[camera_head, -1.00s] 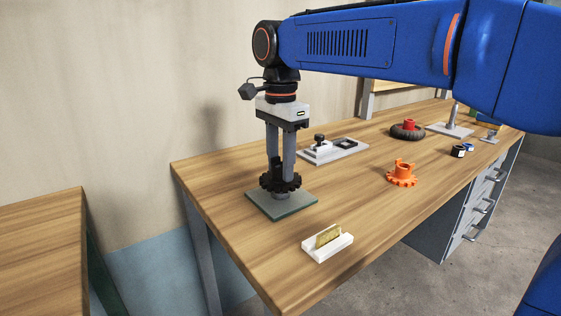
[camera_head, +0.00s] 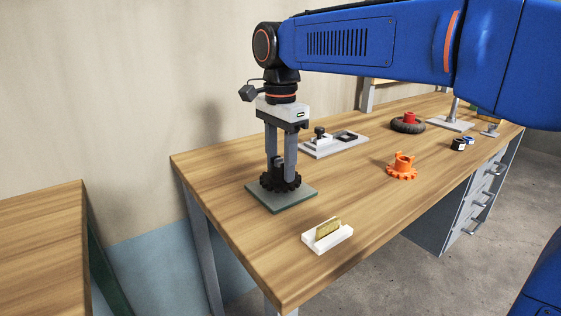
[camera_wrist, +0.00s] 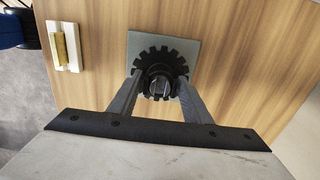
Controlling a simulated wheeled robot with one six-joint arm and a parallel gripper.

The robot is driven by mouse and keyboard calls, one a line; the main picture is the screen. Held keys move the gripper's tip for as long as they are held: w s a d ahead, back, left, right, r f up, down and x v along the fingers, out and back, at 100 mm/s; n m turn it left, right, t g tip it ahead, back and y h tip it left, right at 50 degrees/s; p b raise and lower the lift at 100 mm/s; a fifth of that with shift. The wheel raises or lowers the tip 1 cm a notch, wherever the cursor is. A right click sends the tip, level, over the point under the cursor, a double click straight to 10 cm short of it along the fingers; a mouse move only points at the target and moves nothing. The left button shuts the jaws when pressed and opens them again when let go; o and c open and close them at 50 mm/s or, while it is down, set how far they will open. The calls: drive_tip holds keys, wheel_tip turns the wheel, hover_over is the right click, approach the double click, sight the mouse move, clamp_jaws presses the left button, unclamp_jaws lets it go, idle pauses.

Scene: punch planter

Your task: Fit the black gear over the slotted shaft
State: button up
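The black gear (camera_head: 281,184) sits low over the square grey-green base plate (camera_head: 303,196). In the wrist view the toothed ring of the gear (camera_wrist: 152,57) surrounds the slotted end of the shaft (camera_wrist: 160,88), which shows in its centre. My gripper (camera_head: 281,172) points straight down. Its two grey fingers stand on opposite sides of the gear's hub and look closed against it, also in the wrist view (camera_wrist: 159,86). The lower shaft is hidden by the gear. I cannot tell whether the gear touches the plate.
A white holder (camera_head: 338,241) with a yellow piece stands near the front edge.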

drive_tip(key=shift+o, duration=1)
wheel_tip(320, 180, up, 18)
drive_tip(key=shift+f, duration=0.25)
